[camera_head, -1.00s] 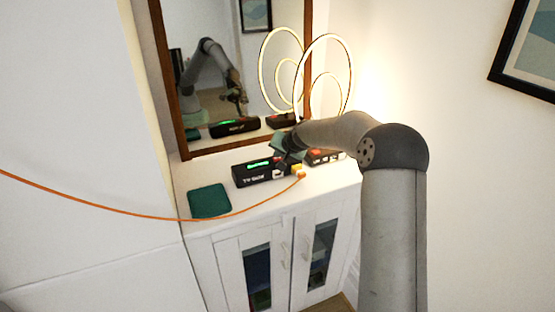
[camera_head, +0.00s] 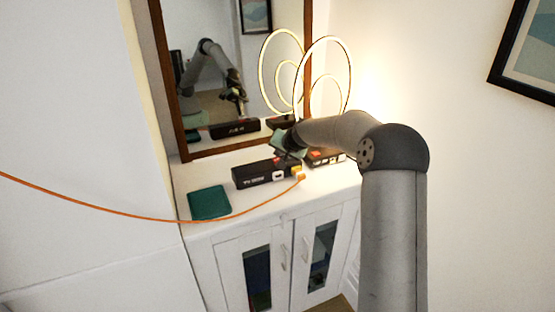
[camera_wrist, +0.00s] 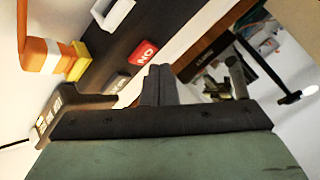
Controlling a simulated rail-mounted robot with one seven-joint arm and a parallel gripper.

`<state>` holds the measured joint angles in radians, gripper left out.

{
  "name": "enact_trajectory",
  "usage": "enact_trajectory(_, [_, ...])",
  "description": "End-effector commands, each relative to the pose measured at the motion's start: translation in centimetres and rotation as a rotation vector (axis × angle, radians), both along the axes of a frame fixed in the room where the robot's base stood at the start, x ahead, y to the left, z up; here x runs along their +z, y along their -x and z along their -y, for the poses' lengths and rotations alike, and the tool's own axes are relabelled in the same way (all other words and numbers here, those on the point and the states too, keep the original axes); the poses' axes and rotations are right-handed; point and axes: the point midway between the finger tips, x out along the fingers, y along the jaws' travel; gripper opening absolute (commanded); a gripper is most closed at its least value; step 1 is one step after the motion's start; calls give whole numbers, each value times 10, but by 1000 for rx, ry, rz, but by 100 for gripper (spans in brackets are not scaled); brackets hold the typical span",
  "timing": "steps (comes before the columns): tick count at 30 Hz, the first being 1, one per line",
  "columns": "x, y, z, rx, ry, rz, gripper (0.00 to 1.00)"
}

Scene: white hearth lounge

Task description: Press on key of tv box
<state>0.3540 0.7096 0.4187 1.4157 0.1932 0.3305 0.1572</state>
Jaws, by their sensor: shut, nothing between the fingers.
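The black TV box (camera_head: 258,174) lies on the white cabinet top in the head view, with no green light showing on it. In the wrist view a black surface (camera_wrist: 150,22), apparently the TV box, carries a red key (camera_wrist: 145,52) whose ON label appears upside down. A grey key (camera_wrist: 118,82) is beside it. My gripper (camera_head: 295,158) hangs over the right end of the TV box and hides part of it. Its shut, empty fingers (camera_wrist: 160,86) show in the wrist view, close beside the keys. I cannot tell whether they touch anything.
An orange cable (camera_head: 262,205) with a yellow-tipped plug (camera_wrist: 60,58) runs across the cabinet top (camera_head: 245,200). A second black box (camera_head: 328,160) stands at right. A green pad (camera_head: 209,202) lies at left. A mirror (camera_head: 200,70) and ring lamp (camera_head: 323,38) stand behind.

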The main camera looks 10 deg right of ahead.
Motion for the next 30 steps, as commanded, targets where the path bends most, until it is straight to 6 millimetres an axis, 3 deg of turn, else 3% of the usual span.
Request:
enact_trajectory(11, [3,0,0,0,0,0,0])
enact_trajectory(25, [46,0,-1,1,0,2,0])
enact_trajectory(30, [53,0,-1,1,-1,1,0])
